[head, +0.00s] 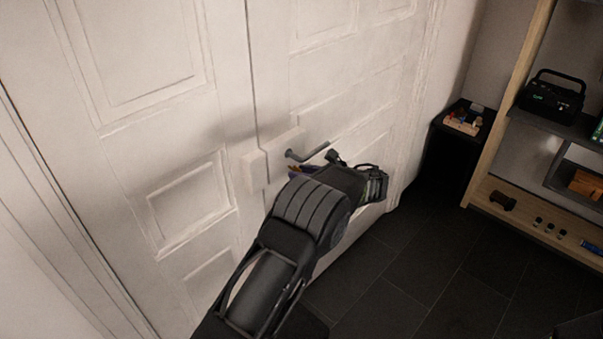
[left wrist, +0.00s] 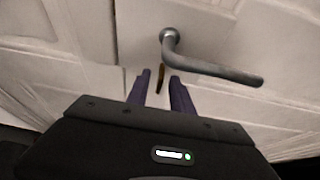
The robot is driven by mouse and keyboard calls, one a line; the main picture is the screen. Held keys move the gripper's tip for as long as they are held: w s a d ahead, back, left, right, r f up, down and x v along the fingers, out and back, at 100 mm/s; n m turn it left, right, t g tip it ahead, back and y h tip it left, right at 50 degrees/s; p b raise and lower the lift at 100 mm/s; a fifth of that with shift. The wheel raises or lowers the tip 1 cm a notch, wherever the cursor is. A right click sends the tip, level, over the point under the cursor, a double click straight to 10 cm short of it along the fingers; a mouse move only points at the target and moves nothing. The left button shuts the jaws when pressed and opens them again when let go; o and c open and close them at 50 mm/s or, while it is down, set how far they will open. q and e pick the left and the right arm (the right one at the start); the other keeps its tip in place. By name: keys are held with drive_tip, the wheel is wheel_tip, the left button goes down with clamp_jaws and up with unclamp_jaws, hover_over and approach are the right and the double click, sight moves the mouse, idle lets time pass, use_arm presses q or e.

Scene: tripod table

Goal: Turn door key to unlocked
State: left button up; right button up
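The white double door (head: 330,70) is closed, with a grey lever handle (head: 312,152) on its right leaf. The handle also shows in the left wrist view (left wrist: 205,67). Below it, a small brass-coloured key (left wrist: 160,77) shows edge-on. My left gripper (head: 300,170) is just under the handle, close to the door. In the left wrist view its two purple fingers (left wrist: 161,78) are apart, with the key in the gap between them. I see no clear contact with the key. The key is hidden by my gripper in the head view. My right gripper is not in view.
A wooden shelf unit (head: 507,105) stands at the right, with a black radio (head: 553,97) on it. A dark cabinet (head: 445,155) with small items on top stands beside it. The dark tiled floor (head: 420,265) is clear.

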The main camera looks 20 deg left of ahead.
use_arm(q)
drive_tip(key=b+v, duration=0.1)
drive_tip(key=v, duration=0.6)
drive_tip(key=shift+d+r, duration=0.15)
drive_tip(key=shift+d, duration=0.2)
drive_tip(key=shift+s, duration=0.1)
